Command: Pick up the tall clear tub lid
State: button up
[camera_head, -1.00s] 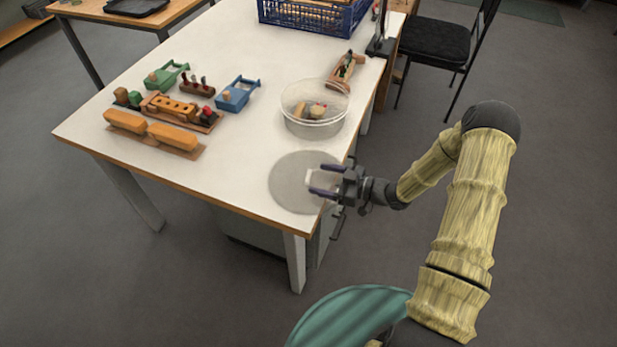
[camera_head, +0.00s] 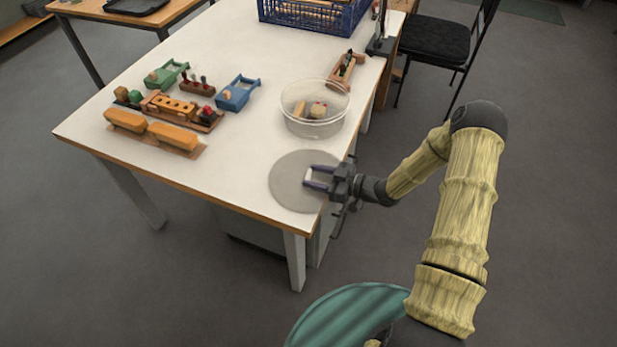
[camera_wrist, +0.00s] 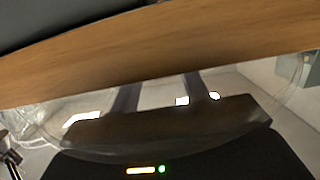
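The tall clear tub lid appears as a flat, round, greyish see-through disc (camera_head: 288,190) at the table's near right corner, its right side reaching the table's edge. My gripper (camera_head: 309,178) comes in from the right at that edge. Its two dark fingers point left over the disc in the picture, with a gap and a pale patch between them. I cannot tell whether they touch the lid.
A clear round tub (camera_head: 315,112) with small wooden pieces stands behind the lid. Wooden toy vehicles (camera_head: 165,110) stand at the left, and a blue crate (camera_head: 315,14) at the back. A small wooden boat-like toy (camera_head: 345,70) lies near the right edge. The table's middle is clear.

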aim_at(316, 180)
jog(key=shift+r, duration=0.15)
notch_tip(316, 180, up, 10)
dwell(0.7)
dwell(0.5)
